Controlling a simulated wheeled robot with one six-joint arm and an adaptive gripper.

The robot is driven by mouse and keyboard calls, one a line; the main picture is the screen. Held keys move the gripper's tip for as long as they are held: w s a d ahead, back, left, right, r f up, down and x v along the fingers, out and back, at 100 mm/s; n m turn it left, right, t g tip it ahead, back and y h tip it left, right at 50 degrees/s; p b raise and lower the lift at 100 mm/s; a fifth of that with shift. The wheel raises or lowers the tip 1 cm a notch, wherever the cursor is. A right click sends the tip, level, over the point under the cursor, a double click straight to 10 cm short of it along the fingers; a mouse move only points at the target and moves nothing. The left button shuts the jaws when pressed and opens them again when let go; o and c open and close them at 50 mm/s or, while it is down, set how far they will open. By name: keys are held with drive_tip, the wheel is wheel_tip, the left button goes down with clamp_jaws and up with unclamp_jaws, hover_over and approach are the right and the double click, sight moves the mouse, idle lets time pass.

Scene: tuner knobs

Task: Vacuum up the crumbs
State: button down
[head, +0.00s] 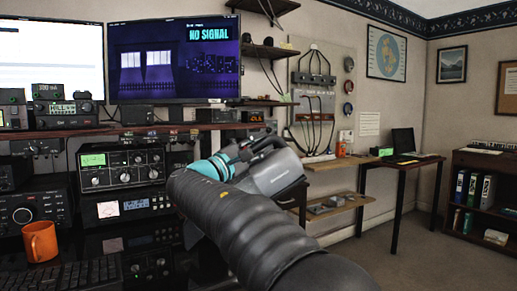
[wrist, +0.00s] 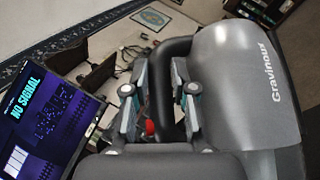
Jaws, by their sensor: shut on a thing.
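A grey and black handheld vacuum (head: 277,177) is held up in front of the radio desk in the head view. In the wrist view the vacuum (wrist: 245,75) fills the right side, with "Gravinoux" printed on its body. My gripper (wrist: 157,92) is shut on its black handle, one finger on each side. I see no crumbs in either view.
An orange mug (head: 40,241) and a keyboard (head: 75,277) are on the desk at left. Radios (head: 122,167) and monitors (head: 173,58) stand behind. A shelf (head: 335,206) and a side table (head: 402,160) line the wall. Floor is open at right.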

drive_tip(key=shift+r, duration=2.6)
